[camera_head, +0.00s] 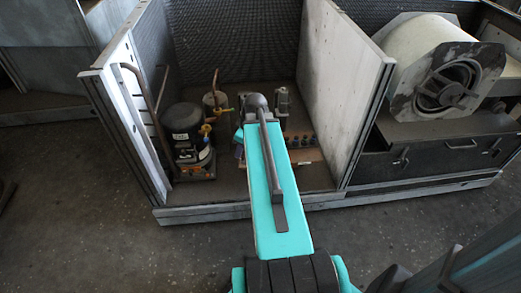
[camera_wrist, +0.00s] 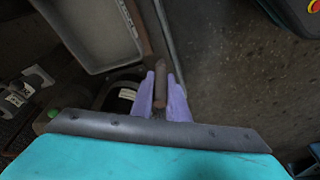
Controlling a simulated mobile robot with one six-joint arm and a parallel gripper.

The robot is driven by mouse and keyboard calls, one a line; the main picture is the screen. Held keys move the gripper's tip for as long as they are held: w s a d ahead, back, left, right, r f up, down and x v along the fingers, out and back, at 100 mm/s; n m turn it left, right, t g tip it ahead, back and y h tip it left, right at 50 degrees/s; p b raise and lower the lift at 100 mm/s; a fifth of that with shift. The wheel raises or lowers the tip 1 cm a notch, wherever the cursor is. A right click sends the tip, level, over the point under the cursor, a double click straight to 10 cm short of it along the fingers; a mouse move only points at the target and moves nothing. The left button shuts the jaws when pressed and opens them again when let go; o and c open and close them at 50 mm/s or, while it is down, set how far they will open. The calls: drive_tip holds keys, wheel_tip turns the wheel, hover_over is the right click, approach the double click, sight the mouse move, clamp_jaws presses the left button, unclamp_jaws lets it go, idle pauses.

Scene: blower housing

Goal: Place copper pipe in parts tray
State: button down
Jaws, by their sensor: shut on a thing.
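In the wrist view my gripper (camera_wrist: 161,78) has two purple fingers shut on a brown copper pipe (camera_wrist: 161,86). The pipe's upper end shows between the fingertips; its lower part is hidden. A pale grey, rimmed, tray-like thing (camera_wrist: 85,38) lies at the upper left, beyond and left of the fingers; it appears to be the parts tray. The pipe is apart from its open area in the picture; its height over it cannot be told. In the head view my teal arm hides the fingers and the held pipe, and I cannot make out the tray.
A black compressor (camera_head: 181,122) with pipes stands left in the open housing bay. A pale divider panel (camera_head: 345,95) bounds the bay on the right, with a blower (camera_head: 445,85) beyond it. Several small fittings (camera_head: 300,140) sit right of my arm. The concrete floor (camera_head: 80,190) in front is clear.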

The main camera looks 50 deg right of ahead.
drive_tip(key=s+d+f, duration=0.3)
drive_tip(key=s, duration=0.5)
drive_tip(key=shift+s+d+f+n+p, duration=0.15)
drive_tip(key=shift+d+n+p, duration=0.15)
drive_tip(key=shift+d+n, duration=0.1)
drive_tip(key=shift+w+d+f+b, duration=0.25)
drive_tip(key=shift+w+d+b, duration=0.25)
drive_tip(key=shift+w+d, duration=1.4)
drive_tip(key=shift+w+d+f+b, duration=0.2)
drive_tip(key=shift+w+d+b, duration=0.25)
drive_tip(key=shift+w+d, duration=1.4)
drive_tip(key=shift+w+d+f+b, duration=0.25)
drive_tip(key=shift+w+d+b, duration=0.25)
drive_tip(key=shift+w+d, duration=1.4)
drive_tip(key=shift+w+a, duration=0.5)
drive_tip(key=shift+a, duration=0.05)
drive_tip(key=shift+f, duration=1.75)
drive_tip(key=shift+f+b, duration=0.15)
drive_tip(key=shift+b, duration=0.15)
